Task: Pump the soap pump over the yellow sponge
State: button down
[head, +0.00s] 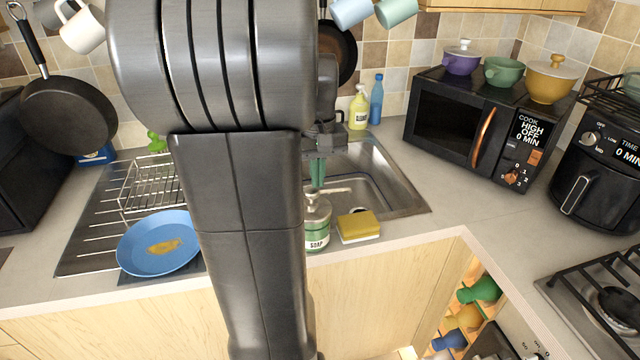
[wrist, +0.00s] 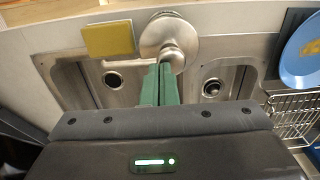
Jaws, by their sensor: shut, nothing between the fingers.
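The soap pump (head: 317,233) is a bottle with a green label reading SOAP and a metal pump top, standing at the front edge of the sink. Its round metal top also shows in the wrist view (wrist: 168,33). The yellow sponge (head: 358,225) lies on the counter just right of the bottle, and left of it in the wrist view (wrist: 109,39). My gripper (head: 318,172) has green fingers, closed together and empty, above the pump head. In the wrist view its fingertips (wrist: 160,70) are at the pump head; I cannot tell if they touch. My arm hides part of the bottle.
A steel sink (head: 385,180) lies behind the bottle. A blue plate (head: 140,252) and wire dish rack (head: 150,187) are to the left. A yellow-green bottle (head: 359,110) and blue bottle (head: 376,102) stand behind. The counter right of the sponge is clear.

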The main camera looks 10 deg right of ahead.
jog(key=shift+r, duration=0.2)
dwell(0.4)
notch_tip(320, 180, up, 7)
jog(key=p, duration=0.6)
jog(key=shift+f, duration=0.1)
